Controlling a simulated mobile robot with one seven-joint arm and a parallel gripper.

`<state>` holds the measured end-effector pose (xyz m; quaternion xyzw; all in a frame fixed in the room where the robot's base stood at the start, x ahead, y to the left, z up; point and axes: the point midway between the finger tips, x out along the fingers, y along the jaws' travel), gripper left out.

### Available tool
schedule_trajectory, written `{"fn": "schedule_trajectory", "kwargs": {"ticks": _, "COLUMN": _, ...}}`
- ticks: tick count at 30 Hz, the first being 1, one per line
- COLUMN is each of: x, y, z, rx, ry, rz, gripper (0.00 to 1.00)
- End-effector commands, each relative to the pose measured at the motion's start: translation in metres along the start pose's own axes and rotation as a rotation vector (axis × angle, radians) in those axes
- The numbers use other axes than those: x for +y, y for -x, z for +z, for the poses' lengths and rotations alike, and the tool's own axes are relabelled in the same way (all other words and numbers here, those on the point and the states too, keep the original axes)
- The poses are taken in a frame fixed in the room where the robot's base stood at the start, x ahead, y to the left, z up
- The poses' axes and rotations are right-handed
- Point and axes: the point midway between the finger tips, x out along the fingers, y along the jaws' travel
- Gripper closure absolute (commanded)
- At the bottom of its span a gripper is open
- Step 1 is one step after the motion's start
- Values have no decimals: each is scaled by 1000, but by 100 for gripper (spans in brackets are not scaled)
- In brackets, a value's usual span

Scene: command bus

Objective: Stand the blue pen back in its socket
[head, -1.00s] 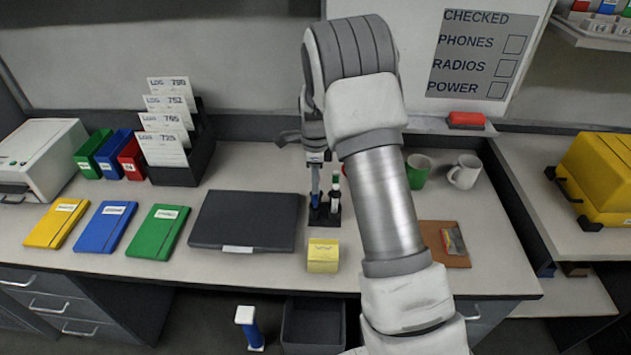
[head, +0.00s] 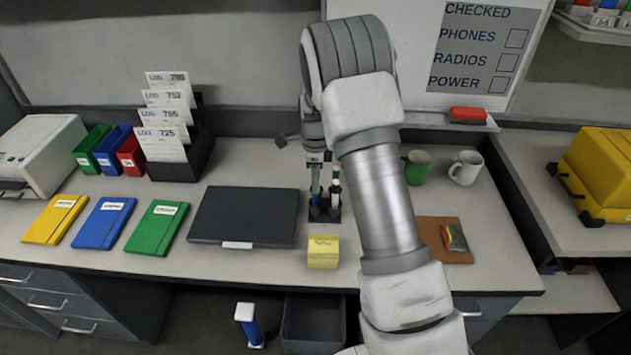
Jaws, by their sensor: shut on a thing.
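My gripper (head: 315,170) points down above the left part of a small dark pen holder (head: 327,216) on the desk. It is shut on the blue pen (head: 315,188), which is upright. The pen's lower end is at the holder's left side; I cannot tell whether it is inside the socket or just above it. Another pen, with white and green parts (head: 336,184), stands upright in the holder to the right. My arm hides the area just right of the holder.
A dark closed laptop-like case (head: 245,215) lies left of the holder. A yellow note block (head: 323,252) sits in front. A green mug (head: 417,168) and a white mug (head: 466,168) stand to the right, beyond my arm. Card rack (head: 185,165) stands back left.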

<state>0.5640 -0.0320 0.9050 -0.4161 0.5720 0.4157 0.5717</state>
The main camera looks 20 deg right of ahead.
Motion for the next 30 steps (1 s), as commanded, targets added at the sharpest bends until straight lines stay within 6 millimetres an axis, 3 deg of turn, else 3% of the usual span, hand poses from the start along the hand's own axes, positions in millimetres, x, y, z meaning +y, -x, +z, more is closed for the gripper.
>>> {"fn": "schedule_trajectory", "kwargs": {"ticks": 26, "x": 0, "y": -16, "z": 0, "rx": 0, "ry": 0, "rz": 0, "gripper": 100}}
{"fn": "schedule_trajectory", "kwargs": {"ticks": 27, "x": 0, "y": -16, "z": 0, "rx": 0, "ry": 0, "rz": 0, "gripper": 75}}
{"fn": "schedule_trajectory", "kwargs": {"ticks": 30, "x": 0, "y": -16, "z": 0, "rx": 0, "ry": 0, "rz": 0, "gripper": 57}}
